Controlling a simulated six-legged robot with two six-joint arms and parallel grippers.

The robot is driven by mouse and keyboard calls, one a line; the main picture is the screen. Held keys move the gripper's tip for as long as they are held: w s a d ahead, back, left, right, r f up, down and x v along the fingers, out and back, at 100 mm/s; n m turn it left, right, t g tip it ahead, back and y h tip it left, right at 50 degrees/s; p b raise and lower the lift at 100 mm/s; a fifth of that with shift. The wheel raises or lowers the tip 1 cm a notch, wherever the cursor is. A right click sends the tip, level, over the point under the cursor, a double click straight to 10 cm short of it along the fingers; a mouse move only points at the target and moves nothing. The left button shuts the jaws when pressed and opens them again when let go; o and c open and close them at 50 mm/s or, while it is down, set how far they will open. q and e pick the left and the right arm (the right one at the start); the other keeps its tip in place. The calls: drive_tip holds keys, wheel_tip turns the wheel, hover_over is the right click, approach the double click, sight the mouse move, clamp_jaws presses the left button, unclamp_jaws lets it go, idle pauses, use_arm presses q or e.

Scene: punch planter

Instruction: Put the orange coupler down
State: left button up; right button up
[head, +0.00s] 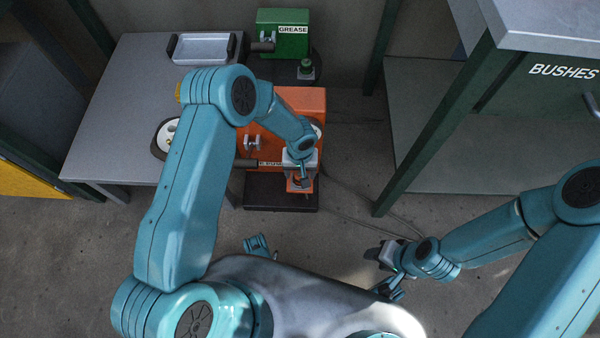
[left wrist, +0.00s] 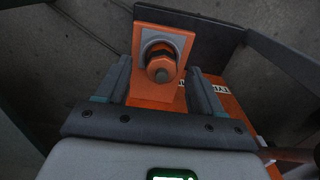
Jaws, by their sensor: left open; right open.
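The orange coupler (left wrist: 162,68) shows in the left wrist view as a dark orange, nut-like piece with a rounded end. It sits at a dark round opening in an orange bracket (left wrist: 180,42). My left gripper (head: 300,182) is over the front of the orange machine (head: 300,100) in the head view. Its two fingers stand apart on either side of the coupler, with visible gaps. In the head view the arm and gripper hide most of the coupler. My right gripper (head: 378,271) is open and empty, low at the right, away from the machine.
A grey table (head: 118,95) at the left holds a white tray (head: 201,48) and a dark-rimmed dish (head: 160,140). A green GREASE box (head: 283,30) stands behind the machine. A BUSHES cabinet (head: 545,75) is at the right. Cables cross the floor right of the machine.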

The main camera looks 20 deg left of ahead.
use_arm(q)
wheel_tip(320, 180, up, 8)
drive_tip(key=shift+s+f+p, duration=0.1)
drive_tip(key=shift+p, duration=1)
drive_tip(key=s+d+m+h, duration=0.1)
drive_tip(key=s+h, duration=0.3)
drive_tip(key=s, duration=1.5)
drive_tip(key=shift+s+d+r+t, duration=0.2)
drive_tip(key=shift+s+d+t, duration=0.15)
drive_tip(key=shift+s+t, duration=0.05)
use_arm(e)
drive_tip(key=r, duration=0.2)
drive_tip(key=s+r, duration=0.1)
drive_tip(key=shift+a+r, duration=0.3)
